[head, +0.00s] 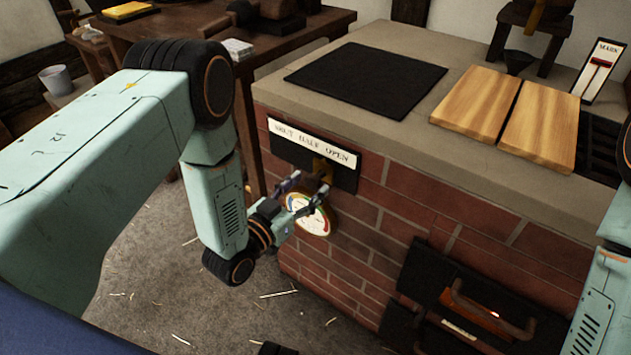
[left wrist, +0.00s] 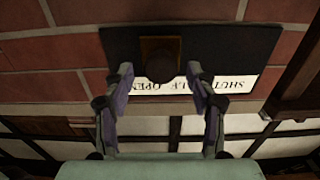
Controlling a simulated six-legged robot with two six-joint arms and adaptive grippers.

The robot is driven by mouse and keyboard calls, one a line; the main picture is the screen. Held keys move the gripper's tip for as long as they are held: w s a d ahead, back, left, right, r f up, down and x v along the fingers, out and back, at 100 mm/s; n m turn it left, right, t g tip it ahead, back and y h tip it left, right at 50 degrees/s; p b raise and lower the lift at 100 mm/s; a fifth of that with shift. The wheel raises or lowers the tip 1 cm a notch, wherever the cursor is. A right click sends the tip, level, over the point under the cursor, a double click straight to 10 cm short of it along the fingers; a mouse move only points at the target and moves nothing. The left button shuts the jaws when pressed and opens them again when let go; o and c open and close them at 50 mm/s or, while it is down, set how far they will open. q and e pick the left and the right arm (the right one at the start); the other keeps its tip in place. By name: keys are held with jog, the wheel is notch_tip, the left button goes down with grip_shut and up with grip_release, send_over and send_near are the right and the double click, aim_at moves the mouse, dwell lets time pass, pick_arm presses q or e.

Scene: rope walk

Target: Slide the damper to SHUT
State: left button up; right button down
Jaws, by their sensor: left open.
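The damper is a black plate (head: 285,155) on the brick front of the stove, with a white strip (head: 313,143) reading SHUT, HALF, OPEN from left to right. Its brass-coloured slider (head: 322,168) stands below the strip, around HALF to OPEN; its exact position is hard to tell. In the left wrist view the strip (left wrist: 239,84) is upside down and the dark round knob (left wrist: 163,62) covers part of it. My left gripper (head: 307,188) is open in front of the slider, a finger on each side of the knob. Contact cannot be told. My right gripper is out of view.
A round gauge (head: 311,217) sits on the bricks just behind and below my left gripper. A firebox door with a bar handle (head: 487,310) is lower right. Wooden boards (head: 475,104) and a black plate (head: 366,80) lie on the stove top. A wooden table (head: 165,28) stands behind.

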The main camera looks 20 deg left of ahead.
aim_at(310, 183)
pick_arm(q)
jog(key=shift+b+x, duration=0.3)
jog(key=shift+x, duration=1.3)
jog(key=shift+a, duration=0.1)
grip_shut()
